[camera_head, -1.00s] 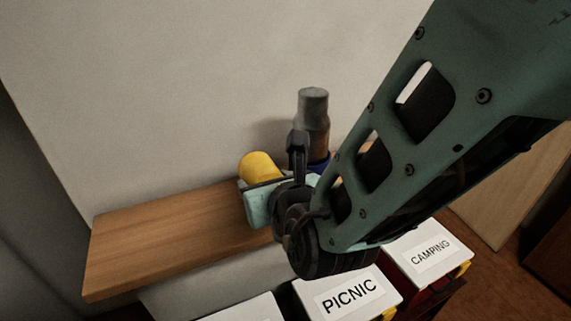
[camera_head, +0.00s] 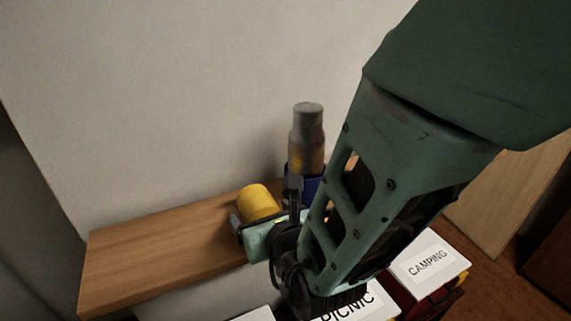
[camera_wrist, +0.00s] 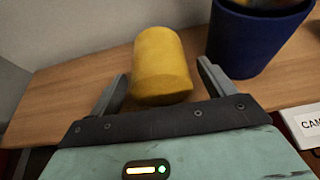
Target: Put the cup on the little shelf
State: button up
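A plain yellow cup (camera_head: 257,203) is at the wooden shelf (camera_head: 150,245); it appears to rest on the board near the wall, but my gripper hides its base in the head view. In the wrist view the yellow cup (camera_wrist: 161,62) is between the two fingers of my gripper (camera_wrist: 161,88), with a visible gap on each side. The fingers are spread apart. I cannot tell which end of the cup is its mouth. In the head view my gripper (camera_head: 265,230) is just in front of the cup.
A dark blue pot (camera_wrist: 255,40) stands right of the cup; a grey bottle (camera_head: 307,135) rises from it in the head view. White boxes labelled PICNIC (camera_head: 350,303) and CAMPING (camera_head: 430,265) sit below the shelf. The shelf's left part is clear.

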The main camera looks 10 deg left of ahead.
jog(key=shift+r+p, duration=0.25)
jog(key=shift+p, duration=0.05)
jog(key=shift+s+d+b, duration=0.15)
jog(key=shift+s+b, duration=0.15)
jog(key=shift+s, duration=0.05)
jog(key=b+v, duration=0.8)
jog(key=v, duration=0.3)
jog(key=shift+d+b, duration=0.15)
jog(key=shift+b, duration=0.15)
jog(key=shift+r, duration=0.1)
